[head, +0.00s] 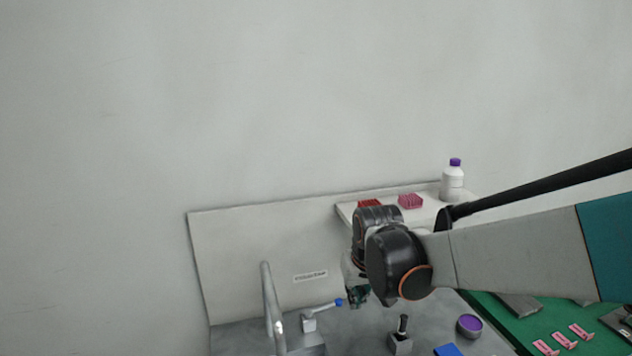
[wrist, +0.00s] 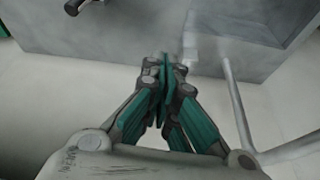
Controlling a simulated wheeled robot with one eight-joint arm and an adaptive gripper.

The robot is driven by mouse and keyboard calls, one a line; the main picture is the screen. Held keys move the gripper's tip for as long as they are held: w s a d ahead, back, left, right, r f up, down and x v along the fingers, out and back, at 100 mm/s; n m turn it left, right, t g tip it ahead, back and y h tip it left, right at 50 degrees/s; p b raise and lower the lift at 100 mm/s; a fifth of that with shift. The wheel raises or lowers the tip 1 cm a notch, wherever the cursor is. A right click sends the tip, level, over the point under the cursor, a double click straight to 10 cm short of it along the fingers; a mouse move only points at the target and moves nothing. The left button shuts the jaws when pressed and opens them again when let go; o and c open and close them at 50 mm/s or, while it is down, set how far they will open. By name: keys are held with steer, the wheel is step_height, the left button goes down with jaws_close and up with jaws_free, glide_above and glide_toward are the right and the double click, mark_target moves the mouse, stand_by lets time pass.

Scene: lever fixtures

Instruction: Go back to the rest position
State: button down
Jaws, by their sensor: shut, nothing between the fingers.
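My gripper (wrist: 167,75) shows in the wrist view with its green-padded fingers together and nothing between them. A second lever with a black knob (head: 402,326) stands on a grey block to the right of the gripper. My wrist hides part of the panel behind it.
A tall metal pipe (head: 270,300) rises at the left of the grey bench; the pipe also shows in the wrist view (wrist: 237,110). A shelf behind holds a white bottle (head: 452,182) and a pink rack (head: 410,201). A purple disc (head: 469,325) lies right. The space above is clear.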

steer(key=s+d+r+m+t+b, duration=0.1)
steer(key=s+d, duration=0.4)
steer(key=s, duration=0.6)
steer(key=s+d+r+m+t+b, duration=0.1)
steer(key=s+d, duration=0.4)
steer(key=s, duration=0.6)
step_height(320, 180, up, 2)
steer(key=shift+s+d+r+t+h, duration=0.1)
steer(key=shift+s+d+t+h, duration=0.2)
steer(key=shift+t, duration=0.3)
